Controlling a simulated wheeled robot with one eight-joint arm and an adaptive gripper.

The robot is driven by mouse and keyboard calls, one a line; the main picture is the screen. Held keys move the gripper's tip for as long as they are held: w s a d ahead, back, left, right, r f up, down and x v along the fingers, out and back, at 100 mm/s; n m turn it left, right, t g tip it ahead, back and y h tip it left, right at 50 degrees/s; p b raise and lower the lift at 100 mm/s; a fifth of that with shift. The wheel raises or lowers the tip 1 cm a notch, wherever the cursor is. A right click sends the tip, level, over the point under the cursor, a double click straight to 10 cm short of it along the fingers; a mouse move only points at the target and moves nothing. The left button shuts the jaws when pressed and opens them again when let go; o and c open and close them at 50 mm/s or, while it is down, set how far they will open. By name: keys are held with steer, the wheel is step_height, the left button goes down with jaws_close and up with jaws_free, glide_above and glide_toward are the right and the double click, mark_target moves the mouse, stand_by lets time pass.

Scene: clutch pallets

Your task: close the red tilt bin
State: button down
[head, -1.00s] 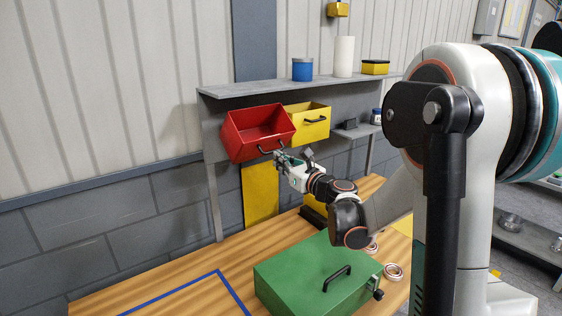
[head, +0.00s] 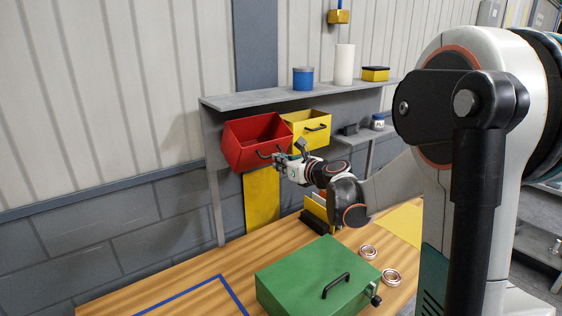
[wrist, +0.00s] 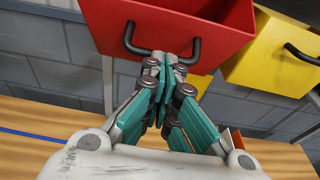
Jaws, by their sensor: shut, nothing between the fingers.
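The red tilt bin (head: 240,150) hangs under the grey shelf, tilted forward with its open top showing. Its dark handle (wrist: 133,42) is on the front face. My gripper (head: 277,158) is at the lower right of the bin's front. In the wrist view my gripper (wrist: 164,62) has its fingers together, with nothing between them. The fingertips are at the handle's lower bar and overlap it in the picture. I cannot tell whether they touch the handle or the front face.
A yellow bin (head: 312,134), also tilted out, is right beside the red one. The grey shelf (head: 250,98) above holds a blue can (head: 303,78), a white cylinder (head: 344,65) and a yellow box. A green case (head: 310,280) stands on the wooden table (head: 190,270) below.

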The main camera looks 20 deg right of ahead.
mark_target(269, 146)
steer(key=shift+w+a+r+g+p, duration=0.15)
steer(key=shift+w+r+g+p, duration=0.4)
steer(key=shift+w+r+p, duration=0.4)
steer(key=shift+w+a+r+g+p, duration=0.15)
steer(key=shift+w+r+g+p, duration=0.55)
steer(key=shift+r, duration=0.4)
steer(key=shift+r, duration=0.1)
